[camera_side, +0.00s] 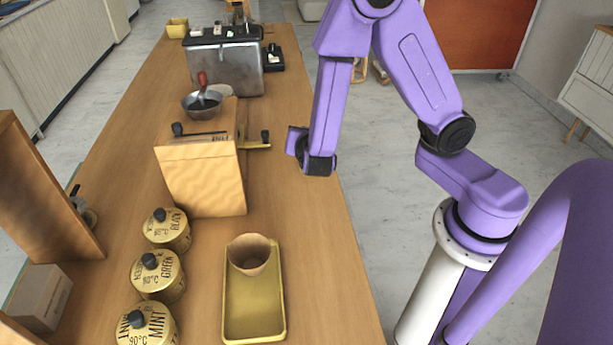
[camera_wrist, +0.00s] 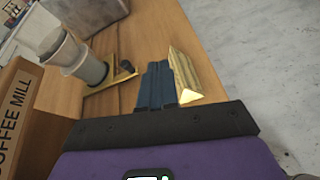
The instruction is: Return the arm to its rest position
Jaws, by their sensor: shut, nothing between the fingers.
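My gripper (camera_wrist: 157,70) shows in the wrist view as two dark blue fingers pressed together, with nothing between them. It is over the wooden counter (camera_wrist: 140,30), close to its right edge in that view. In the side view my purple arm hangs bent over the counter's right edge, with its wrist beside the wooden coffee mill. The fingers cannot be made out clearly there.
The coffee mill (camera_side: 205,175), a metal bowl (camera_side: 202,104) and a steel machine (camera_side: 225,62) stand on the counter. Nearer are tea tins (camera_side: 157,275) and a yellow tray (camera_side: 235,310) holding a brown cup (camera_side: 249,262).

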